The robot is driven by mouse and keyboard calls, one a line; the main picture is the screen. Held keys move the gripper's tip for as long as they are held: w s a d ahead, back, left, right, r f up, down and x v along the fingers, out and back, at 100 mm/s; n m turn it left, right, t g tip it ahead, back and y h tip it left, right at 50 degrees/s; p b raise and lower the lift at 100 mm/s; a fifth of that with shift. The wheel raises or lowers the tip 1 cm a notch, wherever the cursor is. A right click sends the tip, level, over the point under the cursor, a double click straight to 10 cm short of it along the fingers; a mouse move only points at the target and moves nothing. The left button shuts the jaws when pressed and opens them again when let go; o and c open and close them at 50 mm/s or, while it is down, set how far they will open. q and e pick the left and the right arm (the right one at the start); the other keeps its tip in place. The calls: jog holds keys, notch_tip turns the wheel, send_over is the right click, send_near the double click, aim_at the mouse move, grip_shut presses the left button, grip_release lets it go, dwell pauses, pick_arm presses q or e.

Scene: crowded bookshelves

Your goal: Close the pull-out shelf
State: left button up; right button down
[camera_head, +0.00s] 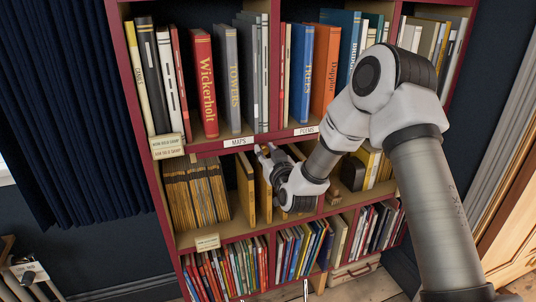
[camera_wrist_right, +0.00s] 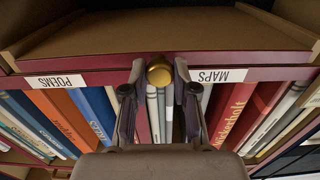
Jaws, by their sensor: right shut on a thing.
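The bookcase's dark red shelf edge (camera_head: 271,137) runs under the top book row, with "MAPS" and "POEMS" labels on it. In the right wrist view, which is upside down, the same edge (camera_wrist_right: 105,76) carries a round brass knob (camera_wrist_right: 159,72). My right gripper (camera_head: 267,153) reaches this edge between the two labels. In the wrist view its fingers (camera_wrist_right: 158,85) are shut on the knob, one on each side. I cannot tell how far the shelf stands out. The knob is hidden in the head view. My left gripper is not in view.
Upright books, such as the red "Wickerholt" (camera_head: 203,83), stand on the shelf. Below are magazine-like tan volumes (camera_head: 195,190) and a lower book row. Dark curtains (camera_head: 55,110) hang at left; a wooden cabinet (camera_head: 515,240) stands at right.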

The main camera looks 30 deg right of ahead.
jog(key=c, duration=1.2)
grip_release()
jog(key=shift+w+r, duration=0.1)
jog(key=shift+r, duration=0.1)
jog(key=shift+c, duration=0.2)
jog(key=o, duration=0.3)
jog(key=shift+w+f, duration=0.15)
jog(key=v, duration=1.2)
